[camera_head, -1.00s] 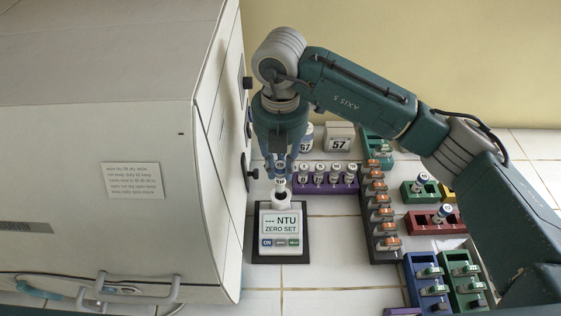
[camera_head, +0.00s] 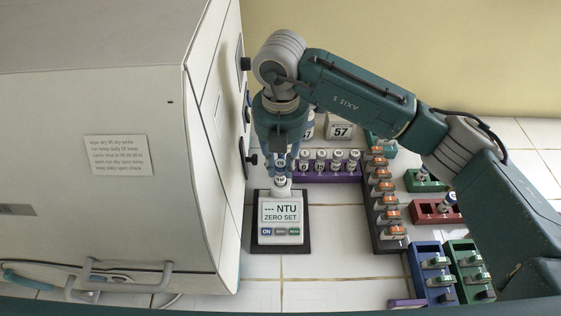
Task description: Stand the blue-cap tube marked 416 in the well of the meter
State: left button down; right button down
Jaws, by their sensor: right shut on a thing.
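The meter (camera_head: 281,233) stands on the tiled bench on a dark base, its screen reading "--- NTU ZERO SET". Its white well is at its back end, partly hidden by the tube. My right gripper (camera_head: 281,166) points down just behind the screen, shut on a tube (camera_head: 280,180) with a small marked label. The tube is upright at the well; whether its bottom is inside or just above cannot be told. Its cap is mostly hidden by the fingers and its number is too small to read. My left gripper is not in view.
A large white incubator (camera_head: 120,190) stands close at the left. A purple rack (camera_head: 328,178) with several tubes is behind the meter, and a dark rack (camera_head: 388,240) with orange-marked items is right of it. Blue (camera_head: 419,258), green and red racks are farther right. Tiles before the meter are clear.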

aim_at(281, 174)
jog(key=shift+f+b, duration=1.65)
jog(key=shift+f, duration=0.45)
jog(key=c, duration=1.5)
grip_release()
jog(key=shift+o, duration=0.2)
notch_tip(281, 174, up, 12)
jog(key=shift+r, duration=0.1)
